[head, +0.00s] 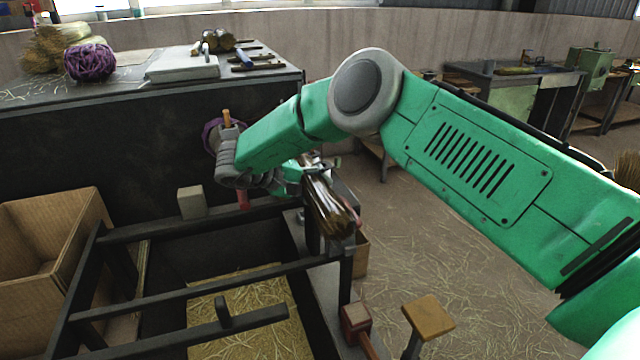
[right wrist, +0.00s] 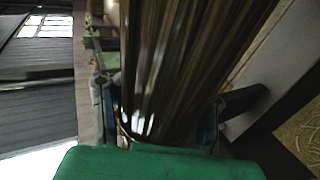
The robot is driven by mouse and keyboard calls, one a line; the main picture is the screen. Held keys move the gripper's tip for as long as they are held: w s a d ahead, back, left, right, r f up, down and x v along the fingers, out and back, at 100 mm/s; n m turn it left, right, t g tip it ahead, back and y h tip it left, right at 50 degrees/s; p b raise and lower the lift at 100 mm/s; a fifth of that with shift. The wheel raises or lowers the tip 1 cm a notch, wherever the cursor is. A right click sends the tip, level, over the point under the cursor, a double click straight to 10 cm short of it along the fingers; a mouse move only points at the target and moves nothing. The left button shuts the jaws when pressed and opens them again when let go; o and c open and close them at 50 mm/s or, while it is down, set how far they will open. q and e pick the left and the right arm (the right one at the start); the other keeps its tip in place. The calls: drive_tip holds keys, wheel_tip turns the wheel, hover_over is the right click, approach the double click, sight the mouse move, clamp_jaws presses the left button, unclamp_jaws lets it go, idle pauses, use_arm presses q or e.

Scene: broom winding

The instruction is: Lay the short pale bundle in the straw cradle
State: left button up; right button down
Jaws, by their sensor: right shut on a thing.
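My right gripper (head: 304,168) is shut on a brown, glossy bundle of stalks (head: 328,208) beyond the dark metal rack. In the right wrist view the bundle (right wrist: 185,60) runs up from between the fingers (right wrist: 165,125) and looks dark brown. Its lower end there is hidden by my green wrist. Pale straw bundles (head: 42,50) lie on the bench at the top left; I cannot tell whether one is the short one. I cannot surely pick out the straw cradle. The dark barred rack (head: 200,296) has straw lying below it. My left gripper is not in view.
A purple ball of twine (head: 90,62) and tools are on the dark bench (head: 130,88). A wooden block (head: 428,316) on a post and a red-brown block (head: 355,317) stand at the front. Straw-strewn floor (head: 440,240) is open at the right.

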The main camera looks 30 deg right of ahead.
drive_tip(key=shift+s+v, duration=0.1)
drive_tip(key=shift+v, duration=0.55)
drive_tip(key=shift+s+v, duration=0.15)
drive_tip(key=shift+v, duration=0.55)
drive_tip(key=c, duration=0.9)
unclamp_jaws()
drive_tip(key=shift+d+f, duration=0.1)
drive_tip(key=shift+f, duration=0.15)
drive_tip(key=shift+o, duration=0.9)
drive_tip(key=shift+d, duration=0.3)
drive_tip(key=shift+d+f, duration=0.25)
drive_tip(key=shift+d, duration=0.25)
drive_tip(key=v, duration=1.1)
drive_tip(key=shift+w+a+r, duration=0.2)
drive_tip(key=shift+w, duration=0.05)
drive_tip(key=shift+a, duration=0.45)
